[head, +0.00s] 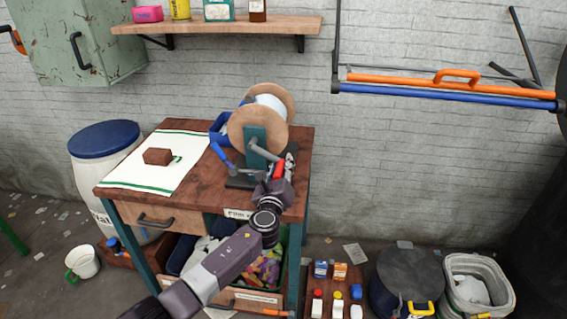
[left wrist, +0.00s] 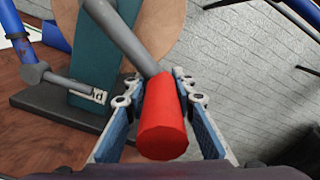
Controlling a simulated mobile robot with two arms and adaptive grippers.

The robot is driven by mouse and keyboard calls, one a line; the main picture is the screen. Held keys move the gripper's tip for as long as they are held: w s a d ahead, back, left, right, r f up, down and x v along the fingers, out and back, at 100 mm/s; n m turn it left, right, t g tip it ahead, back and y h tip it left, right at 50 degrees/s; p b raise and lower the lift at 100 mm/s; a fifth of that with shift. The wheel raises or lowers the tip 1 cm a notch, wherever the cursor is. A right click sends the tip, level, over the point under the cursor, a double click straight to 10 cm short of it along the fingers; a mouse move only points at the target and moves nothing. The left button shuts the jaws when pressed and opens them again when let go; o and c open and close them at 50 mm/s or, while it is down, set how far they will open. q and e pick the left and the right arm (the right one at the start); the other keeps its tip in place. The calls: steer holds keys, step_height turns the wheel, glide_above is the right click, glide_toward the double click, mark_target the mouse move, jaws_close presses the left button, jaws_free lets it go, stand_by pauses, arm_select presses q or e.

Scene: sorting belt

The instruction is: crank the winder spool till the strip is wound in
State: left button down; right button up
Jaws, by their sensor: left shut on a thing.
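The winder spool (head: 249,131) has two round wooden flanges with pale material (head: 271,103) between them. It stands on a teal post (head: 256,141) with a dark base on the wooden table (head: 215,185). A grey crank arm (left wrist: 120,35) ends in a red handle (left wrist: 165,120). My left gripper (head: 283,168) is shut around this handle, with a finger on each side in the left wrist view (left wrist: 158,92). A white cloth strip (head: 140,175) with green lines lies on the table's left, under a brown block (head: 158,156). Whether it joins the spool cannot be seen. My right gripper is out of view.
A blue frame with a lever (head: 222,140) stands beside the spool's left. A wooden shelf (head: 220,25) with several containers hangs above. A blue-lidded drum (head: 104,137) stands left of the table. Bins and bottles stand on the floor at right.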

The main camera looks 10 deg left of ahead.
arm_select(q)
steer(key=shift+w+r, duration=0.1)
steer(key=shift+r, duration=0.2)
steer(key=c, duration=1.7)
jaws_free()
steer(key=shift+c, duration=0.2)
steer(key=shift+o, duration=0.4)
steer(key=shift+f, duration=0.15)
steer(key=s, duration=1.2)
steer(key=shift+a, duration=0.2)
